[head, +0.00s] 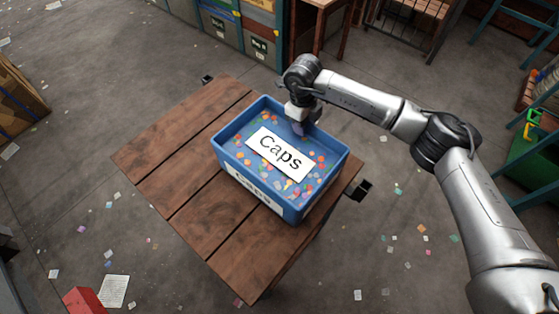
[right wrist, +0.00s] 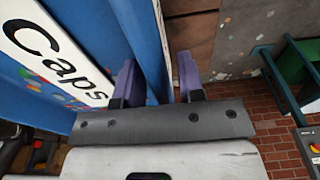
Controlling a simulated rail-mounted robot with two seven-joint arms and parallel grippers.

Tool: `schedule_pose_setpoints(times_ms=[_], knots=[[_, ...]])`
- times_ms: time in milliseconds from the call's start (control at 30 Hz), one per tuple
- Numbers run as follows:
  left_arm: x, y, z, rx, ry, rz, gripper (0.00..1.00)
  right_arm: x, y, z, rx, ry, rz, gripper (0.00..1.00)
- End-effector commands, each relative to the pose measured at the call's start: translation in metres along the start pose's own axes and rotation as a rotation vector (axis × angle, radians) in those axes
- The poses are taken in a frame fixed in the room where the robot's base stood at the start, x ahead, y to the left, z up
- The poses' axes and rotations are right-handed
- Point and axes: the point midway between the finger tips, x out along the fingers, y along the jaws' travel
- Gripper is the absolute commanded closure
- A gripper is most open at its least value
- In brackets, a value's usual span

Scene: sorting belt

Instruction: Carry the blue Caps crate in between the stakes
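The blue Caps crate (head: 233,167) stands upright on a wooden table, with a white "Caps" card and many coloured caps inside. My right gripper (head: 301,128) is at the crate's far right wall, pointing down. In the right wrist view its two purple fingers (right wrist: 158,80) are apart, with the blue crate wall (right wrist: 150,45) between them. A narrow gap shows between the wall and the right finger, so the gripper looks open around the wall. My left gripper is not in view. I cannot make out any stakes.
The wooden table (head: 185,190) has bare boards left of and in front of the crate. Small black brackets (head: 359,190) stick out at its edge. Labelled bins (head: 258,45) stand behind. A red box (head: 85,300) is at lower left. Litter dots the grey floor.

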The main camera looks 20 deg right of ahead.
Motion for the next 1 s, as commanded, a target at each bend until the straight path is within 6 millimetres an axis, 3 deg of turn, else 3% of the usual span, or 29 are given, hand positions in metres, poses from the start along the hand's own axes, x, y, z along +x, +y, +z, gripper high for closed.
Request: schedule_pose_setpoints(times_ms=[367, 1000], knots=[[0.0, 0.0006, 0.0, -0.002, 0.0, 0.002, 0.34, -0.0004, 0.0002, 0.0001, 0.0, 0.0, 0.0, 1.0], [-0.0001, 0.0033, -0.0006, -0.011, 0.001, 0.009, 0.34, -0.0007, 0.0002, 0.0002, -0.001, 0.0, 0.0, 1.0]])
